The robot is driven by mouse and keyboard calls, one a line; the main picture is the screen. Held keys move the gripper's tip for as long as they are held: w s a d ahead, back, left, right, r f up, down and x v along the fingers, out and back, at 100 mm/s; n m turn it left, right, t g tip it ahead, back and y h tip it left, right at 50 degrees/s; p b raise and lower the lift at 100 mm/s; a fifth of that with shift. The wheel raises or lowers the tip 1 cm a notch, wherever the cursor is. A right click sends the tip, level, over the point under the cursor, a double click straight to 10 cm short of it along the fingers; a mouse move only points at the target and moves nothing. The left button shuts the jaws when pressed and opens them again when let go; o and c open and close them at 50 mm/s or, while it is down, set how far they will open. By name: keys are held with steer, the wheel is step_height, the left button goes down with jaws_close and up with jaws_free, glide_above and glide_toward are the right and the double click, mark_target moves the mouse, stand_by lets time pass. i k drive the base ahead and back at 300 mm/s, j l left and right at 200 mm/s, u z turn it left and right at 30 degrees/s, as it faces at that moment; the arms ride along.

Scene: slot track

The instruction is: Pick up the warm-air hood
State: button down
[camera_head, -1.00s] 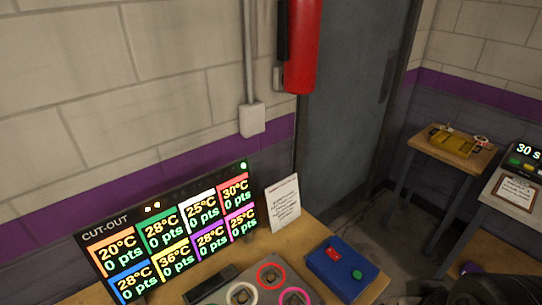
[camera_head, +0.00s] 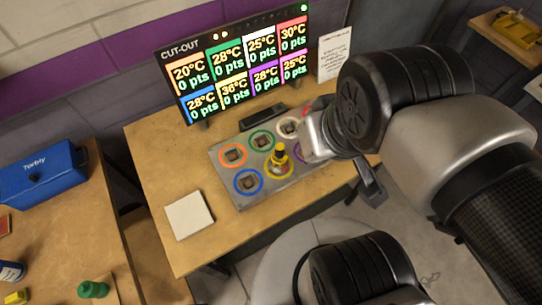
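I cannot say for certain which thing is the warm-air hood; nothing in view is labelled so. A small yellow and black piece (camera_head: 279,158) stands upright in the yellow ring of the grey panel (camera_head: 226,178) on the wooden table. My arm reaches in from the right, over the right side of this panel. A dark finger-like part of my gripper (camera_head: 371,190) shows below the wrist, right of the yellow piece and apart from it. The rest of the gripper is hidden by the wrist, so its opening does not show.
The cut-out display (camera_head: 237,62) stands behind the panel, with a white sign (camera_head: 335,54) beside it. A pale square pad (camera_head: 188,216) lies at the table's front left. A left bench holds a blue box (camera_head: 40,172) and a green item (camera_head: 93,289). A gap separates bench and table.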

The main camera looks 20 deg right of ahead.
mark_target(279, 164)
steer(key=j+u, duration=0.25)
steer(key=u, duration=0.25)
steer(key=j+u, duration=0.3)
steer(key=u, duration=0.2)
